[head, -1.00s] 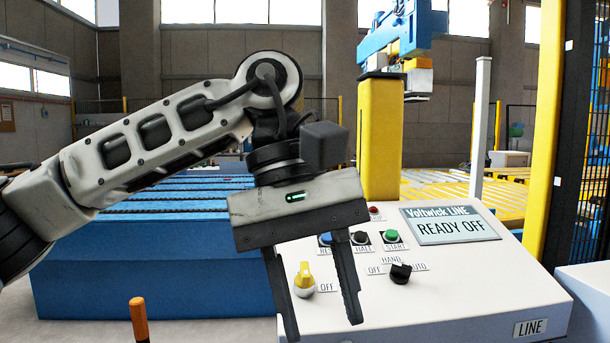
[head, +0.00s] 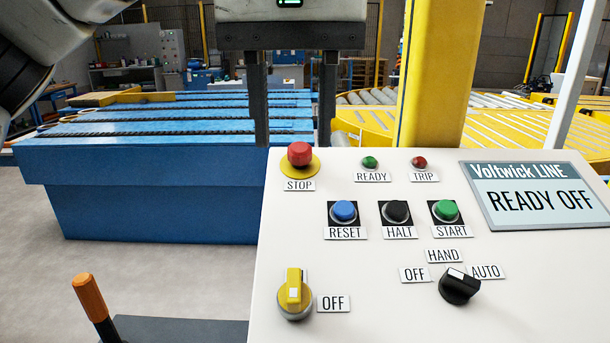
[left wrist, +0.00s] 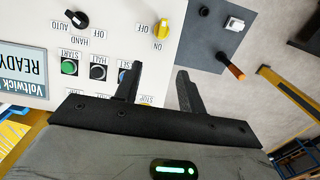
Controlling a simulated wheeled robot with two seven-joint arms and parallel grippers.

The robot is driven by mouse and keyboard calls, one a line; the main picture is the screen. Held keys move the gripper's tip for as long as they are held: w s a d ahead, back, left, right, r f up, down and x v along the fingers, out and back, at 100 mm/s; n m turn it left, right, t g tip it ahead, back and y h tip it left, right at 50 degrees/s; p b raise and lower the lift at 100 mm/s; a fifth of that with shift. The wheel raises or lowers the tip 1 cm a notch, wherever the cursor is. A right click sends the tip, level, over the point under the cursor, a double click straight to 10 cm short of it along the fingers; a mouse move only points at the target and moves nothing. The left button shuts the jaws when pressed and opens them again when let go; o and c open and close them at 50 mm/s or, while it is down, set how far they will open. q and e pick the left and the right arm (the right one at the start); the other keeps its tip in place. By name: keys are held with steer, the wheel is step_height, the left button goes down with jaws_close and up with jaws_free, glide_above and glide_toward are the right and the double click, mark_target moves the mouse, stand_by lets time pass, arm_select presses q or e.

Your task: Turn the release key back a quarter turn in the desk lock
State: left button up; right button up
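The yellow release key (head: 294,290) sits upright in its round lock at the lower left of the white desk panel (head: 370,300). In the left wrist view the key (left wrist: 162,28) points at an ON label. My left gripper (head: 294,145) is beyond the key at the top of the head view, fingers down and apart, with nothing between them. The left wrist view also shows the open fingers (left wrist: 160,72), clear of the key. My right gripper is not in view.
A red STOP button (head: 300,155) stands near the fingertips. RESET (head: 344,212), HALT and START buttons and a black selector (head: 459,287) are to the right. The display (head: 540,198) reads READY OFF.

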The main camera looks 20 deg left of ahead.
mark_target(294, 269)
arm_select(q)
steer(key=f+b, duration=0.1)
steer(key=f, duration=0.9)
steer(key=f+b, duration=0.1)
steer(key=f, duration=0.4)
steer(key=shift+s+f+b, duration=0.3)
steer(key=shift+f+b, duration=0.05)
steer(key=shift+f, duration=0.05)
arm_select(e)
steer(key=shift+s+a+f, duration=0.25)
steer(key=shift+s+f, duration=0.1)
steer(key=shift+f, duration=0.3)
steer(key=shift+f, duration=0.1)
